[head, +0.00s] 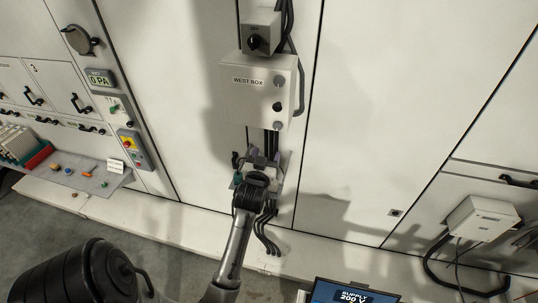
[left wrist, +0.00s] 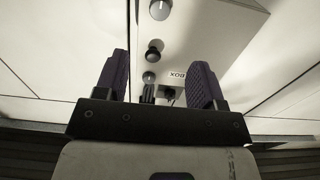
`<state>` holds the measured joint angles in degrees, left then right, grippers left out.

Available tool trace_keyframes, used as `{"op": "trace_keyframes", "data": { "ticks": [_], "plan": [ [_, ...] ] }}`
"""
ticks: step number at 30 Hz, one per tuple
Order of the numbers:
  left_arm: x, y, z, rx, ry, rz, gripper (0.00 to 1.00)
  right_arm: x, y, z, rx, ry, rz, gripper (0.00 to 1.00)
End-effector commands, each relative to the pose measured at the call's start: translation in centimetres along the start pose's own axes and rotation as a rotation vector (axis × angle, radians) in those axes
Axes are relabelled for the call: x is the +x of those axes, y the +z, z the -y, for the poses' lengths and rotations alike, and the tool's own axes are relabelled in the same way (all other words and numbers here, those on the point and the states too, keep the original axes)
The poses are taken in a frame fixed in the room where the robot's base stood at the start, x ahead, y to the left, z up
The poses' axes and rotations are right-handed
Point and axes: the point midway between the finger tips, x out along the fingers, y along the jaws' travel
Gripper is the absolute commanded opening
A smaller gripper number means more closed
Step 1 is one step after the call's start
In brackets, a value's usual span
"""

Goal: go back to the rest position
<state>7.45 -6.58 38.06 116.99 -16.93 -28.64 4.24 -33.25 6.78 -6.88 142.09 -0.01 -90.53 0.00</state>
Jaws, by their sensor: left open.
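My left gripper (head: 263,158) is in front of the wall, just below the white box labelled WEST BOX (head: 258,90). In the left wrist view its two purple-padded fingers (left wrist: 160,80) are spread wide with nothing held between them. Beyond them the same box (left wrist: 205,40) shows upside down, with a pale knob (left wrist: 160,9), a black knob (left wrist: 154,55) and a grey knob (left wrist: 149,77) on its face. The gripper covers part of the cables and fitting under the box. My right gripper is not in view.
A grey shelf (head: 88,178) with small coloured parts and a red-green rack (head: 38,156) is at left. A pressure display (head: 100,79) is above it. A white box (head: 482,218) with cables is at right. A supply screen (head: 345,293) is at the bottom.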

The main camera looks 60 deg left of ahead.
Motion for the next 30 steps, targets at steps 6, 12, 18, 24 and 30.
{"op": "trace_keyframes", "data": {
  "ticks": [6, 12, 18, 24, 30],
  "plan": [
    [0.0, 0.0, 0.0, 0.000, 0.000, 0.000, 0.63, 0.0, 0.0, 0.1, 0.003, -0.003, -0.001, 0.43],
    [0.0, 0.1, 0.0, 0.005, 0.000, 0.005, 0.63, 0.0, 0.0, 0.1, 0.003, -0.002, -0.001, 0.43],
    [-0.3, 3.1, 0.1, 0.010, -0.002, 0.195, 0.63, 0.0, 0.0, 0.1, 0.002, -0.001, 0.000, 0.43],
    [-3.4, 4.3, -2.9, -0.023, 0.098, 0.475, 0.63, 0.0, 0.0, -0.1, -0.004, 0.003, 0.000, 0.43],
    [-10.4, 2.5, -9.6, 0.082, 0.357, 0.660, 0.63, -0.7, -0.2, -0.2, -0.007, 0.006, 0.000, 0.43]
  ]
}}
